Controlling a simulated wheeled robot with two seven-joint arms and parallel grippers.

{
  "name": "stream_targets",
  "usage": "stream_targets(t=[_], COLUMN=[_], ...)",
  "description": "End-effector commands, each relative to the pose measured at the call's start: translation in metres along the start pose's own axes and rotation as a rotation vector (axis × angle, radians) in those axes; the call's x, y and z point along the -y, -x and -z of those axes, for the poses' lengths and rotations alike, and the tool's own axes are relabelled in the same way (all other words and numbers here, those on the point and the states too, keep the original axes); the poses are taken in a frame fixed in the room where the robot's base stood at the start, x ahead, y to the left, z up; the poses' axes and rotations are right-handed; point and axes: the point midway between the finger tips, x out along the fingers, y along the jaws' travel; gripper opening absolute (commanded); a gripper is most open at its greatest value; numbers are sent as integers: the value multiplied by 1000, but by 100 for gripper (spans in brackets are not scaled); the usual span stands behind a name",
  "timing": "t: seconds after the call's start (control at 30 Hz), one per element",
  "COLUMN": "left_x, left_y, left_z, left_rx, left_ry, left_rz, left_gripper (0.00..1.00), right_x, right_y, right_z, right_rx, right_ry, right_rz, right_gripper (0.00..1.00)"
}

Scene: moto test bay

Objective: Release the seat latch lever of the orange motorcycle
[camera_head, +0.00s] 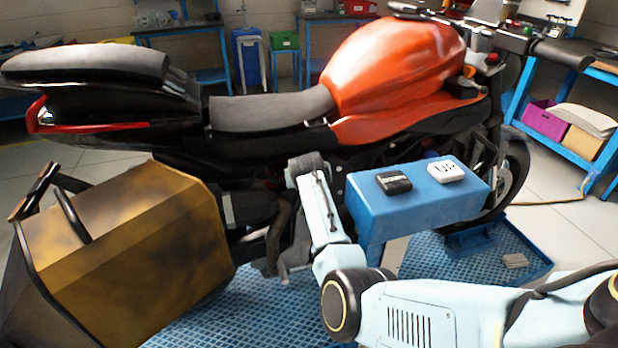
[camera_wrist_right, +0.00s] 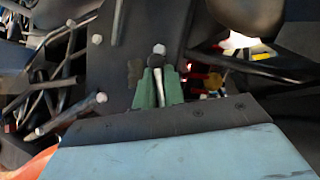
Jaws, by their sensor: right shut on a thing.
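The orange motorcycle (camera_head: 395,62) stands side-on in the head view, with its dark seat (camera_head: 265,110) left of the tank. My right arm reaches in from the right to its side below the seat. In the right wrist view, the green fingers of my right gripper (camera_wrist_right: 160,88) are shut around a short metal lever (camera_wrist_right: 159,95) with a dark rounded end. A dark plate with bolts lies behind it. In the head view the lever and right fingertips are hidden behind my arm and the frame. My left gripper is not in view.
A brown-gold pannier (camera_head: 140,265) juts out at the lower left. A blue stand (camera_head: 425,195) with a black box (camera_head: 394,182) and a white block (camera_head: 446,171) is right of my arm. Metal rods and frame parts crowd around the right gripper. Blue grating covers the floor.

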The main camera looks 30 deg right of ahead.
Motion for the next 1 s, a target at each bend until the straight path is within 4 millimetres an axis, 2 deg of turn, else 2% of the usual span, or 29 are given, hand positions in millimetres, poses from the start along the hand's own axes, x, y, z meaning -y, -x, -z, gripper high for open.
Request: stream_targets(t=[0.13, 0.17, 0.3, 0.67, 0.83, 1.0], left_x=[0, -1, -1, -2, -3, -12], left_y=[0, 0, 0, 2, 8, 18], left_z=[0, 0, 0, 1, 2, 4], left_rx=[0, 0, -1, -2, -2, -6], left_ry=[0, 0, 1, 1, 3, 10], left_rz=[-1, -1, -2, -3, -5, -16], left_gripper=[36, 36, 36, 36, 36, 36], right_x=[0, 0, 0, 0, 1, 0], right_y=[-2, -2, -1, 3, 20, 49], right_z=[-5, -5, -4, -1, 0, 0], right_rx=[11, 11, 9, 3, 2, 2], right_ry=[2, 2, 2, 1, 1, 0], right_rz=[-1, -1, -1, 0, 0, 0], right_gripper=[0, 13, 32, 32, 32, 32])
